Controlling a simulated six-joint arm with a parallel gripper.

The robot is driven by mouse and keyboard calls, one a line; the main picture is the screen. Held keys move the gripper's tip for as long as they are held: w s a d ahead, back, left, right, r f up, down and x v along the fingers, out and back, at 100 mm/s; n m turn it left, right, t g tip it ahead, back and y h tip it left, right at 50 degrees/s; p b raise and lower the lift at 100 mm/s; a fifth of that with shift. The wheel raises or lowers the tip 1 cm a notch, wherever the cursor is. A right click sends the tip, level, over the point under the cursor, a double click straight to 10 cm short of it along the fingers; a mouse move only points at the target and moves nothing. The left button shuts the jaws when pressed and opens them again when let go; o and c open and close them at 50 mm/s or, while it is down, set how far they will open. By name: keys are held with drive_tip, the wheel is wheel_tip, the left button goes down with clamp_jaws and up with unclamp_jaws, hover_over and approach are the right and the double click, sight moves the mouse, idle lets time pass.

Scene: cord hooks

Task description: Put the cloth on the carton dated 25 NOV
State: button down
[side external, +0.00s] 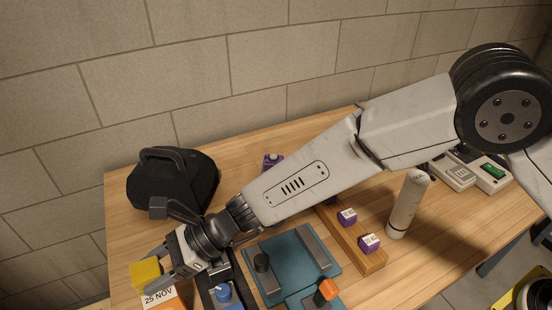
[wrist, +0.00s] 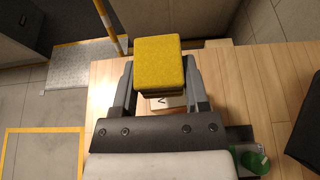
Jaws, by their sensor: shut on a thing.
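The cloth (side external: 146,274) is a thick yellow square block at the lower left of the side view. It also shows in the wrist view (wrist: 160,68), where a darker layer shows along its near edge. My gripper (side external: 158,268) is shut on the cloth, with one finger on each side in the wrist view (wrist: 158,78). The carton dated 25 NOV (side external: 160,298) shows its white label just below the cloth, cut by the picture's lower edge. In the wrist view a strip of its label (wrist: 168,102) shows under the cloth. I cannot tell whether they touch.
A black case (side external: 172,182) stands at the back left. A teal tray (side external: 275,275) with an orange-topped part (side external: 327,290) lies right of my gripper. Small purple boxes (side external: 347,218) sit on a wooden board beside a pale cylinder (side external: 408,203). The table edge is close at left.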

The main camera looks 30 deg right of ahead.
drive_tip(key=shift+w+a+f, duration=0.1)
drive_tip(key=shift+a+f, duration=0.05)
drive_tip(key=shift+f, duration=1.55)
drive_tip(key=shift+f, duration=0.1)
drive_tip(key=shift+c, duration=0.5)
unclamp_jaws()
drive_tip(key=v, duration=1.2)
